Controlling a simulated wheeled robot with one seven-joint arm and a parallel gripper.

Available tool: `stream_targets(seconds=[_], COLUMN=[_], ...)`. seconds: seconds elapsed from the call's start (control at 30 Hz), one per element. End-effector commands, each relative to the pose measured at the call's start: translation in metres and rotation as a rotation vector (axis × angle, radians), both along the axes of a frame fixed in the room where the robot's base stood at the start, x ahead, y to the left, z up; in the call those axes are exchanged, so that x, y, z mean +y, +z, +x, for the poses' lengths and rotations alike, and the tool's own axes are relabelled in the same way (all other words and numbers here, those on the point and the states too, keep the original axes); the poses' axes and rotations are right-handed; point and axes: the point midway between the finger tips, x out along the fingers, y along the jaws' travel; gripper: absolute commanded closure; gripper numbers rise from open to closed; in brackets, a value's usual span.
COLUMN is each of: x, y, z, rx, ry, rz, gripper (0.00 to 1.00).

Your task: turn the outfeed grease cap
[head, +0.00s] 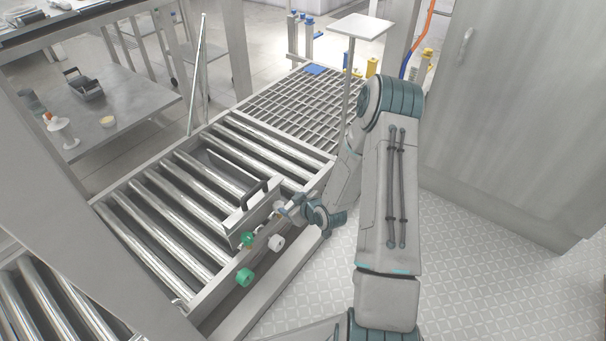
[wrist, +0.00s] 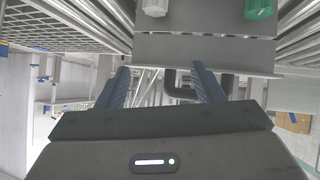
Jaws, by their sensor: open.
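Three round ribbed caps sit by the near side rail of the roller conveyor: a white cap (head: 276,242), a lower green cap (head: 245,277) and an upper green cap (head: 248,239). I cannot tell which is the outfeed grease cap. My gripper (head: 285,210) is just above and right of the white cap, apart from it. In the wrist view my gripper (wrist: 161,68) is open, with nothing held between its blue fingers. A white cap (wrist: 155,8) and a green cap (wrist: 258,8) show at the top edge there, beyond the fingertips.
A metal plate with a dark handle (head: 256,192) stands on the rollers close to my gripper. The roller conveyor (head: 150,205) leads to a grated section (head: 300,105). A grey cabinet (head: 510,110) stands at right. The patterned floor (head: 470,260) is clear.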

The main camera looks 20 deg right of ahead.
Motion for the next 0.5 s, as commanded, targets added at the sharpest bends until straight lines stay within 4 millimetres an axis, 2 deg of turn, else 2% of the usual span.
stream_targets(seconds=[0.03,0.5], x=[-0.001,-0.015], y=[0.011,0.08], z=[0.0,-0.009], rx=[0.015,0.176], ry=[0.001,-0.039], rz=[-0.014,-0.118], gripper=[0.39,0.39])
